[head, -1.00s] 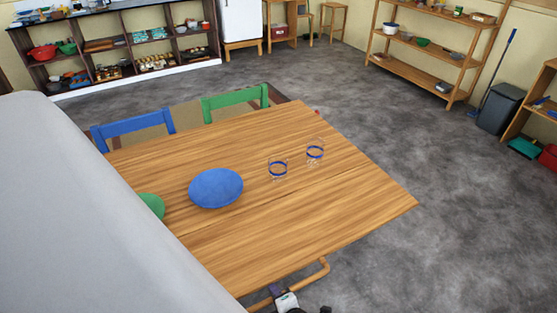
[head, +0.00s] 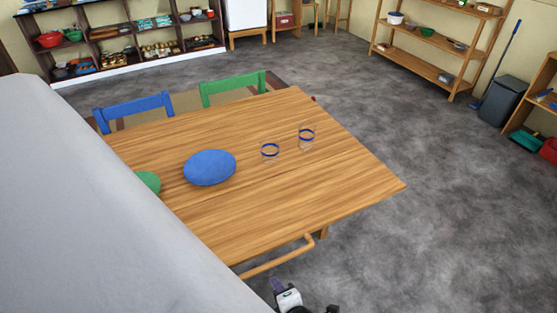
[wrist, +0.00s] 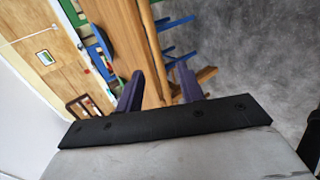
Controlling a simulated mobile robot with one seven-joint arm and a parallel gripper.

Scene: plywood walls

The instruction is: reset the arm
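My gripper (wrist: 158,88) shows in the wrist view with its two purple fingers spread apart and nothing between them. In the head view my gripper (head: 278,287) is partly visible at the bottom edge, in front of the wooden table's near edge and over the floor. My large pale arm link fills the left of the head view and hides part of the table.
The wooden table (head: 300,185) carries a blue plate (head: 210,167), a partly hidden green plate (head: 149,181) and two blue-banded glasses, one left (head: 270,152) and one right (head: 306,137). Blue (head: 135,109) and green (head: 233,88) chairs stand behind. Floor to the right (head: 430,240) is clear.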

